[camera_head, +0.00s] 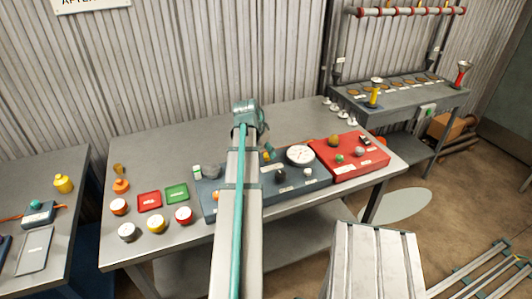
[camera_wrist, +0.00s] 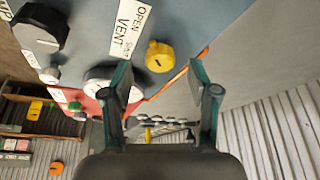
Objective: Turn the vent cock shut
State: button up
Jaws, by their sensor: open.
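The vent cock (camera_wrist: 160,56) is a yellow knob with a short dark mark, on a grey-blue panel (camera_wrist: 190,20). A white label (camera_wrist: 131,27) beside it reads OPEN, VENT and SHUT. My gripper (camera_wrist: 160,70) is open, one finger on each side of the picture of the knob. I see no contact, and I cannot tell the remaining distance. In the head view the yellow vent cock (camera_head: 268,155) shows just right of my arm, which hides most of the gripper and part of the panel.
A white gauge (camera_head: 300,155) stands right of the vent cock, partly behind a finger in the wrist view. A black knob (camera_wrist: 40,28) is on the same panel. A red box (camera_head: 349,154) with several knobs adjoins it. The bench is clear behind the panel (camera_head: 190,125).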

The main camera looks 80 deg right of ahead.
jog(key=shift+x, duration=1.2)
grip_shut()
